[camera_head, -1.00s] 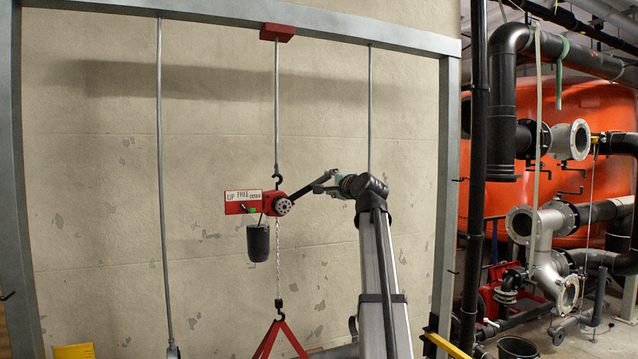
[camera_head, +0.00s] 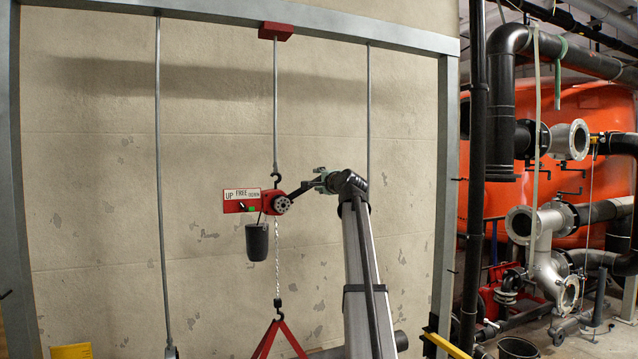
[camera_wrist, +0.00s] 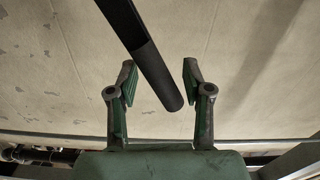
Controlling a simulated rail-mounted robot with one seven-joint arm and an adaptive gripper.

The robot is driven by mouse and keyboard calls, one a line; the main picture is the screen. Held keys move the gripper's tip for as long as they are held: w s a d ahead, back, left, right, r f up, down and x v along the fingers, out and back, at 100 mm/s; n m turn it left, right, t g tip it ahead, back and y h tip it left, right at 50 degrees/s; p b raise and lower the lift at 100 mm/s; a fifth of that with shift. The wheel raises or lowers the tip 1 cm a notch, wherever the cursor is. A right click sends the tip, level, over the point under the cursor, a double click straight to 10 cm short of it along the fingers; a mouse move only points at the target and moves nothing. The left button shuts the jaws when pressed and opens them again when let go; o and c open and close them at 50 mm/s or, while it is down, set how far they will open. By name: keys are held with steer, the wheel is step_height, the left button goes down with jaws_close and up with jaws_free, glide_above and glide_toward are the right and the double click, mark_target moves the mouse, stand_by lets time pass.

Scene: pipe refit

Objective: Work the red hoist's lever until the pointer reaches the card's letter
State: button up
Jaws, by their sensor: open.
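The red hoist (camera_head: 268,203) hangs by a hook from a rod in the middle of the frame. Its sign (camera_head: 242,194) reads UP, FREE, DOWN, with a small green spot below it. The black lever (camera_head: 303,190) points right and slightly up from the hoist's round hub. My gripper (camera_head: 318,184) is at the lever's outer end. In the wrist view the lever (camera_wrist: 146,55) comes down from the top, its end between my open, spread fingers (camera_wrist: 160,85), touching neither as far as I can see. I make out no lettered card or pointer clearly.
A black bucket (camera_head: 257,242) hangs below the hoist, beside a chain that ends at a red triangular sling (camera_head: 278,340). Grey rods (camera_head: 161,180) hang left and right inside a grey frame (camera_head: 446,200). Pipes and an orange tank (camera_head: 600,110) stand at right.

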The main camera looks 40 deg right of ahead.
steer(key=shift+w+d+f, duration=0.15)
steer(key=shift+w+f, duration=0.05)
steer(key=shift+w, duration=0.15)
steer(key=a+f+m+p, duration=0.1)
steer(key=f+m, duration=0.3)
steer(key=f, duration=0.5)
steer(key=a+f+m+p, duration=0.2)
steer(key=a+f+m, duration=0.1)
steer(key=f, duration=0.7)
steer(key=shift+w+a+f+m, duration=0.35)
steer(key=shift+w+m, duration=0.1)
steer(key=shift+m, duration=0.15)
steer(key=shift+r, duration=0.15)
steer(key=shift+n, duration=0.7)
steer(key=shift+s+d+r+b, duration=0.15)
steer(key=shift+d+r+b, duration=0.1)
steer(key=shift+d+r, duration=0.5)
steer(key=shift+s+d+r+b, duration=0.15)
steer(key=shift+d+r+b, duration=0.05)
steer(key=shift+d+r, duration=0.45)
steer(key=shift+d, duration=0.1)
